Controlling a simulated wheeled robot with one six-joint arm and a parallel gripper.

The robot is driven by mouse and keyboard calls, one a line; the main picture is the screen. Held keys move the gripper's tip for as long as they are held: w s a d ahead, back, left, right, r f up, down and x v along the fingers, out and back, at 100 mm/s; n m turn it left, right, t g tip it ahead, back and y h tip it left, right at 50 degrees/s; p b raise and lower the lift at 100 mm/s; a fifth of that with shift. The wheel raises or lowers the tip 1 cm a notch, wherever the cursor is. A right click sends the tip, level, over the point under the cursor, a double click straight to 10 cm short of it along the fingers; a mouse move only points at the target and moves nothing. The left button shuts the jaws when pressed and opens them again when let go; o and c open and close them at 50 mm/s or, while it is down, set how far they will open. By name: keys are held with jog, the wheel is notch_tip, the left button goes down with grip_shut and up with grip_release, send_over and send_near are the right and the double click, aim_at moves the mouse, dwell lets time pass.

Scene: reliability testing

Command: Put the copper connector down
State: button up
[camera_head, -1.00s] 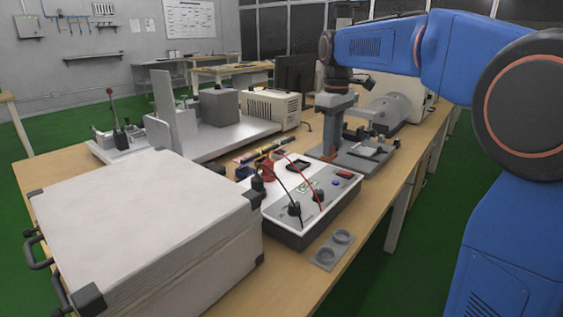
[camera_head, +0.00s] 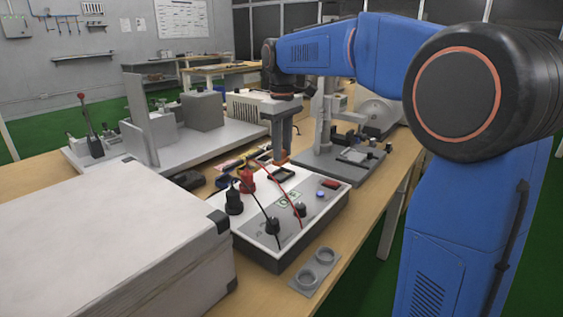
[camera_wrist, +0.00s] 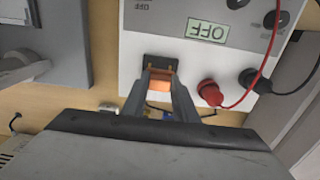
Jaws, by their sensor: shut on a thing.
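My gripper (camera_head: 281,158) points down over the far end of the white and grey test box (camera_head: 290,240). In the wrist view, my gripper (camera_wrist: 162,88) is shut on the copper connector (camera_wrist: 159,84), an orange-brown piece between the fingertips. In the wrist view, a small black holder (camera_wrist: 160,60) on the test box lies just beyond the fingertips. The connector's end overlaps it in that view; I cannot tell whether they touch. In the head view the connector is too small to make out clearly.
Red plug (camera_head: 247,180) and black plug (camera_head: 233,200) with cables stand close to my gripper. A big pale case (camera_head: 110,240) is at the front left. A grey two-ring holder (camera_head: 315,270) lies on the wooden table. A stand (camera_head: 325,125) rises behind right.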

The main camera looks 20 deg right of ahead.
aim_at(283, 159)
jog(key=shift+f, duration=2)
jog(key=o, duration=1.1)
jog(key=shift+f, duration=0.15)
jog(key=shift+c, duration=0.2)
notch_tip(283, 159, up, 12)
jog(key=shift+r, duration=0.15)
